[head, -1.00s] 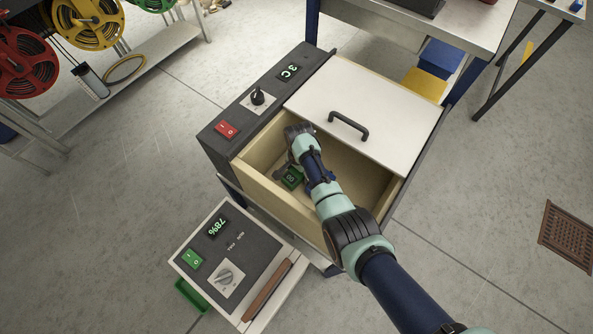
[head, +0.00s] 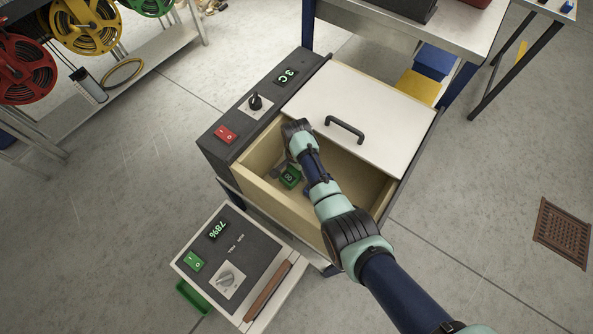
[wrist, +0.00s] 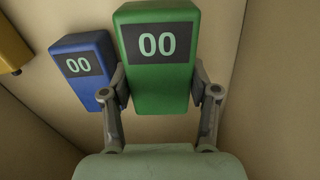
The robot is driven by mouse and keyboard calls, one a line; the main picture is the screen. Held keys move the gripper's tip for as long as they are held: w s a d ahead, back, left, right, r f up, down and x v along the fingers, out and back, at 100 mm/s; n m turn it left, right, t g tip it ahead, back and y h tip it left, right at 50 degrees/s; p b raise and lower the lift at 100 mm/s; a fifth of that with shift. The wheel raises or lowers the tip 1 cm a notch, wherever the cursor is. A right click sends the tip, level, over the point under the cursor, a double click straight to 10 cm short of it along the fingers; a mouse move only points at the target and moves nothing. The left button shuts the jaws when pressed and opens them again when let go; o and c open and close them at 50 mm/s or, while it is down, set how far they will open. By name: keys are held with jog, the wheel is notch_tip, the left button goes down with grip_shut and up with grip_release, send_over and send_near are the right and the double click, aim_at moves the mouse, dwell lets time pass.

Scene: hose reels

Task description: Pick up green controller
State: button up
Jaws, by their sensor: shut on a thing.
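The green controller (wrist: 160,88) is a green block with a dark display reading "00". In the wrist view it stands between the two fingers of my gripper (wrist: 160,103), which are shut on its sides. In the head view the green controller (head: 290,177) shows inside the open wooden compartment, partly covered by my gripper (head: 284,172). A blue controller (wrist: 86,70), also reading "00", lies just left of the green one in the wrist view. My arm hides part of the compartment in the head view.
The compartment's wooden walls (head: 262,196) stand close around my gripper. A sliding white lid with a black handle (head: 345,130) covers its far part. A yellow object (wrist: 12,50) is at the wrist view's left edge. A control panel (head: 228,262) stands at the front left.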

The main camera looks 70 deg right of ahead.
notch_tip(320, 180, up, 17)
jog(key=p, duration=0.6)
jog(key=shift+p, duration=0.3)
